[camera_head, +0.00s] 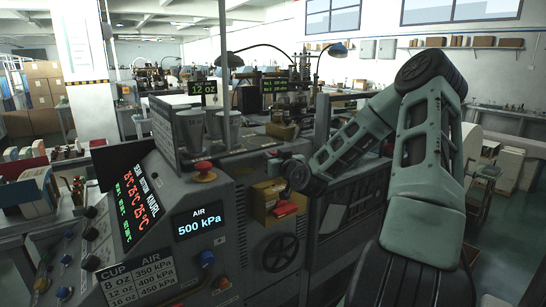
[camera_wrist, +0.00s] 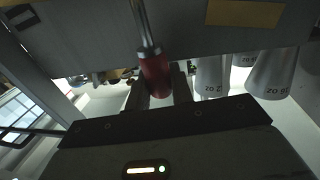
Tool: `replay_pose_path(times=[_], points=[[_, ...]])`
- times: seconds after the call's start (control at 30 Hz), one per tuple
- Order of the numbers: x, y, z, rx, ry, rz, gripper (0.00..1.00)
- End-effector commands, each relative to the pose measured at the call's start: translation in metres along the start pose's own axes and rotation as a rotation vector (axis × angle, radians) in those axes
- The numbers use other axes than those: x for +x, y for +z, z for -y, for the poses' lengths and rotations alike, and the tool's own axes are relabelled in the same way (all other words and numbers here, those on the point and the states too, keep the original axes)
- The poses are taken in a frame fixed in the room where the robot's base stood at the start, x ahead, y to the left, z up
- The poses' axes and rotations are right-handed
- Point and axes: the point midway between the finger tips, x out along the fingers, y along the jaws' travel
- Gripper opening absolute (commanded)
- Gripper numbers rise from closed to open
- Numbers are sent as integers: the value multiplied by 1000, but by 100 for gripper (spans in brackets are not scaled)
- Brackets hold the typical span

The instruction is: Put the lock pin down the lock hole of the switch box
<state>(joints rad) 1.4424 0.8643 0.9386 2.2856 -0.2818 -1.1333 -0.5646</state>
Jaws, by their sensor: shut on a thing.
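My gripper (camera_wrist: 159,88) is shut on a red-handled pin (camera_wrist: 155,74), which I take for the lock pin. Its bare metal shaft (camera_wrist: 143,24) runs away from the fingers to the top edge of the wrist view, and its tip is out of the picture. In the head view my arm reaches left to the machine, and the pin cannot be made out there. A yellow-brown box (camera_head: 264,201) with a red part (camera_head: 285,209) on its front sits just below the arm's end. It looks like the switch box. I cannot make out the lock hole.
A red mushroom button (camera_head: 204,170) stands on the grey machine left of the box. A dark handwheel (camera_head: 280,252) is below the box.

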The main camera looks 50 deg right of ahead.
Motion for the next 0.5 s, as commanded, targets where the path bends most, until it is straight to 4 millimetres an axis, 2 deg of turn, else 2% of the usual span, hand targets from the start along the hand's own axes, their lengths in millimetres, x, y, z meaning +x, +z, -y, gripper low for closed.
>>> replay_pose_path(times=[0.03,0.13,0.5], points=[[0,7,0,-1,-1,-1,0],[0,12,0,-1,-1,-1,0],[0,12,0,0,0,0,0]])
